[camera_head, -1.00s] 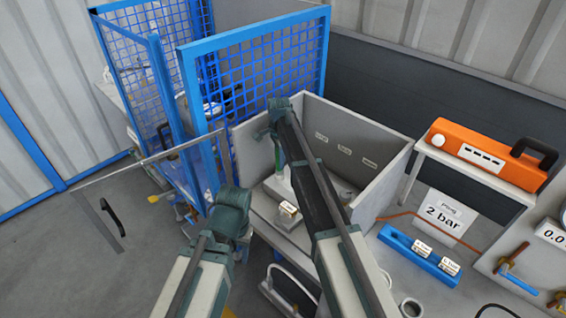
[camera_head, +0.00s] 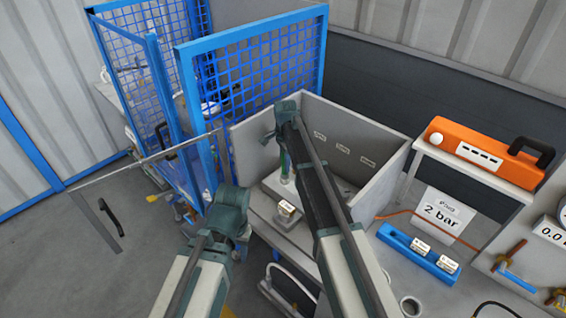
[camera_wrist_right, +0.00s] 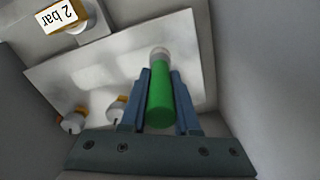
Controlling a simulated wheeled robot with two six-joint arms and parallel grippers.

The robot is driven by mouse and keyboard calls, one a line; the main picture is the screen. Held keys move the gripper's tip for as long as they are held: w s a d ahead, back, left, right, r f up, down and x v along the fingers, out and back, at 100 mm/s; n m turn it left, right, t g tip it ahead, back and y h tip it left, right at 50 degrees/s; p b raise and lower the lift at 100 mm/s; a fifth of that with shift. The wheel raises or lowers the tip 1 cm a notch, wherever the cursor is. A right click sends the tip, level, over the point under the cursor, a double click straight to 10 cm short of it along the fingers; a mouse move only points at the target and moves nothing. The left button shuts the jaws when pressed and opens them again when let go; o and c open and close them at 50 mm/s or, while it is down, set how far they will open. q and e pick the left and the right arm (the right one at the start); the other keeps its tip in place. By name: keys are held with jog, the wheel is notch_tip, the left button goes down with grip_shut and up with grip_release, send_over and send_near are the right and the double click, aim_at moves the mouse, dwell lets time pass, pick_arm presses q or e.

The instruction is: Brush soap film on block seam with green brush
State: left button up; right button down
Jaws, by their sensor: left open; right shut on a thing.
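A green brush (camera_wrist_right: 160,100) is held between the blue fingers of my right gripper (camera_wrist_right: 160,80). Its pale tip points at a light plate (camera_wrist_right: 105,72) with small white and yellow fittings; I cannot tell whether it touches. In the head view the green handle (camera_head: 285,163) hangs below my right gripper (camera_head: 284,140), inside the open grey box. A small block with a tag (camera_head: 287,209) stands at the box's front; the wrist view shows a "2 bar" tag (camera_wrist_right: 58,16). No seam or soap film can be made out. My left gripper (camera_head: 229,212) is outside the box, its fingers hidden.
The grey box walls (camera_head: 352,165) rise behind and right of my right gripper. Blue mesh fencing (camera_head: 255,80) stands at the left. An orange case (camera_head: 485,153), a "2 bar" sign (camera_head: 447,213) and a blue tagged rail (camera_head: 417,254) are at the right.

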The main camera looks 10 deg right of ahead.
jog(key=shift+s+d, duration=0.1)
jog(key=shift+s+d, duration=0.5)
jog(key=shift+s, duration=0.15)
jog(key=shift+s+d, duration=0.45)
jog(key=shift+s, duration=0.2)
jog(key=shift+s+d, duration=0.1)
jog(key=shift+s+d, duration=1.1)
jog(key=shift+s, duration=0.25)
jog(key=shift+s+d, duration=0.7)
jog(key=shift+s, duration=0.25)
jog(key=shift+s+d, duration=0.75)
jog(key=shift+s, duration=0.2)
jog(key=shift+s+d, duration=0.7)
jog(key=shift+s, duration=0.25)
